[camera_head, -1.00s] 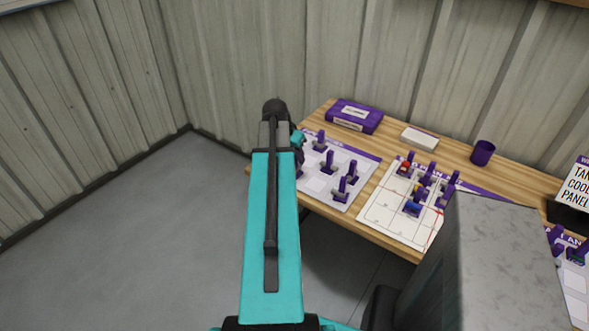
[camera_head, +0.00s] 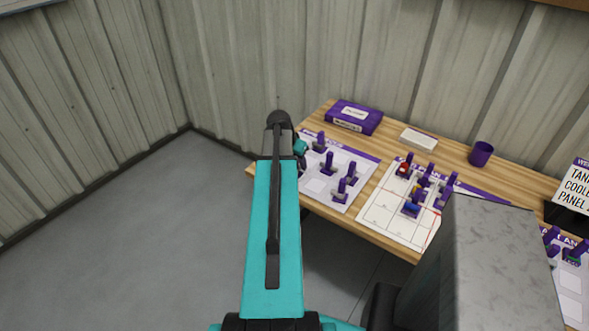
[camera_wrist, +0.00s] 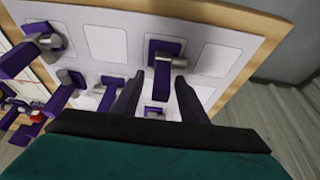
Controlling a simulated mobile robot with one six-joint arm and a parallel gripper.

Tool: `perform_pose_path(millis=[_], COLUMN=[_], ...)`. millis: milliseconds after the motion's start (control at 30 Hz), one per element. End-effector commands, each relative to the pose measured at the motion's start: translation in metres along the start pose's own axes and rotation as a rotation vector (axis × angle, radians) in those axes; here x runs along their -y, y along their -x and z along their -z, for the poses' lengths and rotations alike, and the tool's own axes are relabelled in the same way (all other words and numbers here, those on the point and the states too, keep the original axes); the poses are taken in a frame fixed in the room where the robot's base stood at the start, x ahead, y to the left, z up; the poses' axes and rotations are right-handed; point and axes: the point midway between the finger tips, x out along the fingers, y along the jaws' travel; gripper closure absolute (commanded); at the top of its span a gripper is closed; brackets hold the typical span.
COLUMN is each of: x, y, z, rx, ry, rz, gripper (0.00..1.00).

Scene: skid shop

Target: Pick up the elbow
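Several purple holders with grey pipe fittings stand on a white sheet (camera_head: 317,185) on the table. In the wrist view, one holder (camera_wrist: 163,72) with a short grey fitting stands just ahead of and between my open fingertips (camera_wrist: 157,80). My fingers look apart and empty. Another holder (camera_wrist: 18,63) at the left carries a grey, bent-looking fitting (camera_wrist: 46,42). A further holder (camera_wrist: 62,95) lies lower left, and more purple pieces show between and beside my fingers. I cannot tell for sure which fitting is the elbow.
A second sheet (camera_head: 375,215) with purple holders and coloured parts lies to the right. A purple box (camera_head: 354,118), a white block (camera_head: 418,138) and a purple cup (camera_head: 481,154) stand at the back. Corrugated walls rise behind and left of the table.

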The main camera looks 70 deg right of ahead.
Motion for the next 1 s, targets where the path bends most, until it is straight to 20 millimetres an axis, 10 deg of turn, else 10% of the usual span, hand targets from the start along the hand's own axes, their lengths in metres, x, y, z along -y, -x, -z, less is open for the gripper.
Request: perform_pose_path(millis=[800,1000], x=[0.000,0.001], y=[-0.016,-0.015], z=[0.000,0.000], rx=[0.000,0.000], ry=[0.001,0.001], rz=[0.001,0.001], gripper=[0.61,0.91])
